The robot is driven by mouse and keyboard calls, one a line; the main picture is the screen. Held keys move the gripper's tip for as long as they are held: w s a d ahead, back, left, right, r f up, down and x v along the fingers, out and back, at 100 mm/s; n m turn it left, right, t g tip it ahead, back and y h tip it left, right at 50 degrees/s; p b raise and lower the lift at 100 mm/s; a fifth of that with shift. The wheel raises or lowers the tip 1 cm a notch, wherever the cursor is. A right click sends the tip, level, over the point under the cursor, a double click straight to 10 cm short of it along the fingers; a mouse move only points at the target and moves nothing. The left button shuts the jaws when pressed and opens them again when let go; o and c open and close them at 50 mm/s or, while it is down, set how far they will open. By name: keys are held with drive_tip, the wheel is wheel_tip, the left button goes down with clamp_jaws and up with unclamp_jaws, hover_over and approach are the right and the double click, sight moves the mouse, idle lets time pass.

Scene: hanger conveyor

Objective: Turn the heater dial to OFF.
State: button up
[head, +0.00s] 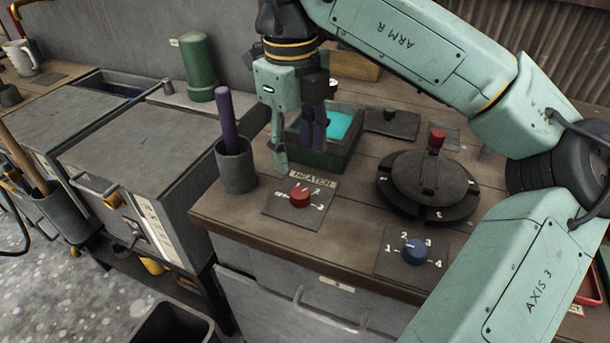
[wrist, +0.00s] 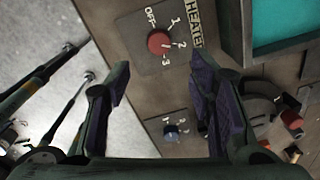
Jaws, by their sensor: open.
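The heater dial (head: 300,197) is a red knob on a dark square plate at the front left of the wooden counter, below a HEATER label (head: 312,179). In the wrist view the red dial (wrist: 160,42) shows OFF, 1, 2 and 3 printed around it. Its pointer is too small to read surely, but it does not appear to face OFF. My gripper (head: 298,155) points down above the counter, behind the dial in the head view, open and empty. In the wrist view the dial lies beyond the gap between the fingers (wrist: 160,66), apart from them.
A blue numbered dial (head: 413,252) sits to the right, nearer the front edge. A cup with a purple rod (head: 236,168) stands left of the heater plate. A box with turquoise contents (head: 343,125) is close behind the gripper. A round dark fixture (head: 428,185) stands right.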

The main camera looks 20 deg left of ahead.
sight(300, 193)
wheel_tip(300, 193, down, 9)
drive_tip(key=shift+w+d+f+p, duration=0.1)
drive_tip(key=shift+f+p, duration=0.1)
drive_tip(key=shift+p, duration=0.55)
drive_tip(key=c, duration=1.2)
drive_tip(key=shift+o, duration=0.2)
